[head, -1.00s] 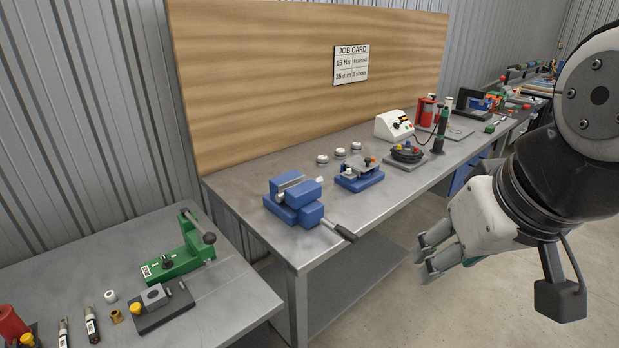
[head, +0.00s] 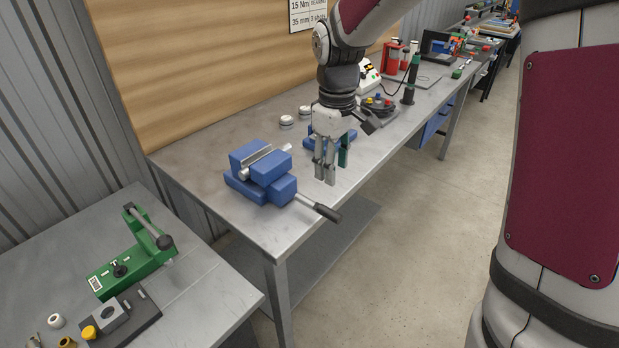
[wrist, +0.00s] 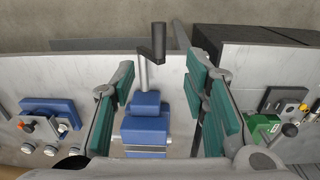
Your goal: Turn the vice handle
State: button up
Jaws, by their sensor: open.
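The blue vice (head: 262,172) sits on the metal bench near its left front corner. Its handle (head: 320,208) has a silver rod and a dark grip that sticks out past the bench's front edge. In the wrist view the vice (wrist: 146,128) and its handle (wrist: 153,45) show between the spread fingers, handle toward the top. My gripper (head: 325,180) is open and empty, fingers pointing down. In the head view it hangs right of the vice and above the handle's level. In the wrist view, its green-padded fingers (wrist: 160,98) stand apart on both sides, touching neither vice nor handle.
A small blue fixture (head: 318,143) stands behind my gripper, partly hidden. A black round device (head: 377,106) and a red device (head: 391,58) stand farther along the bench. A lower table at left holds a green press (head: 130,258). The floor before the bench is clear.

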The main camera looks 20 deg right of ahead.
aim_at(331, 211)
jog(key=f, duration=0.4)
jog(key=f+p, duration=0.1)
jog(key=f, duration=0.9)
jog(key=shift+w+d+f+p, duration=0.15)
jog(key=shift+w+p, duration=0.2)
jog(key=shift+w, duration=0.05)
grip_shut()
